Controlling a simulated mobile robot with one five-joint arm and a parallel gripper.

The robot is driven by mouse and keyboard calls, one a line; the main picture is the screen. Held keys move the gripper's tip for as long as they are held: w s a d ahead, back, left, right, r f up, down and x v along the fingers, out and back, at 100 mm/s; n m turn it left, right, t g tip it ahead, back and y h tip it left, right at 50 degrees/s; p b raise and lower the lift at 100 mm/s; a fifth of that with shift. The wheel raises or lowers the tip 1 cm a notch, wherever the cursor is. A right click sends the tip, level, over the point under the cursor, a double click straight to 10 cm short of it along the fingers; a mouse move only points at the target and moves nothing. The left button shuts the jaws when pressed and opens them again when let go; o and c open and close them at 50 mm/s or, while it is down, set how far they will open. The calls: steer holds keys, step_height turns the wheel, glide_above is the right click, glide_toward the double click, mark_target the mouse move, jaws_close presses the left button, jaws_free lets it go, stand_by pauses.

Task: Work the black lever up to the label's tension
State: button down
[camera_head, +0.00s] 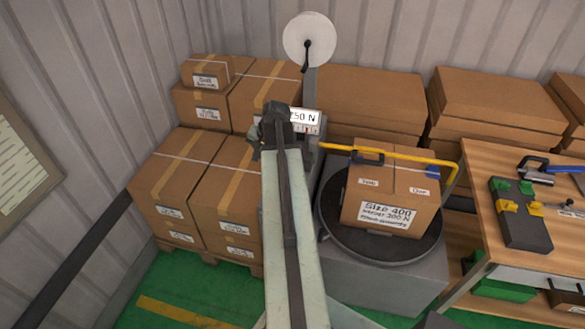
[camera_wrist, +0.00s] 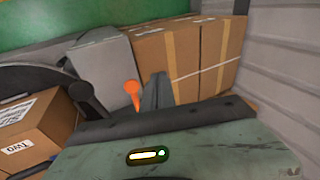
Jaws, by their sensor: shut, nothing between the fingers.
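A carton (camera_head: 392,200) stands on a dark round turntable (camera_head: 345,225). My gripper (camera_head: 277,122) is shut and empty in front of the machine's post. In the wrist view, my gripper (camera_wrist: 157,92) is beside an orange knob (camera_wrist: 132,90). A black lever-like part (camera_wrist: 87,97) is farther left, apart from the fingers.
Stacked cartons (camera_head: 190,180) stand left of the machine, and more (camera_head: 490,100) stand behind. Green floor shows at lower left.

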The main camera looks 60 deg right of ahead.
steer(key=s+d+r+m+t+h+p, duration=0.1)
steer(key=s+d+r+m, duration=0.1)
steer(key=s+d, duration=0.7)
steer(key=d+m, duration=0.1)
steer(key=d, duration=0.2)
steer(key=shift+s+r+m, duration=0.3)
steer(key=shift+r, duration=0.05)
steer(key=a+f+b, duration=0.1)
steer(key=f+b, duration=0.1)
steer(key=a+f+b, duration=0.1)
steer(key=f+b, duration=0.2)
steer(key=a+f+b, duration=0.1)
steer(key=f+b, duration=0.1)
steer(key=shift+s+f, duration=0.2)
steer(key=shift+s, duration=0.2)
steer(key=shift+s+a+f+b, duration=0.1)
steer(key=shift+a+f+b, duration=0.2)
steer(key=shift+b, duration=0.25)
steer(key=shift+f, duration=0.15)
steer(key=shift+s+a+f+b, duration=0.1)
steer(key=shift+f+b, duration=0.2)
steer(key=shift+b, duration=0.05)
stand_by(0.4)
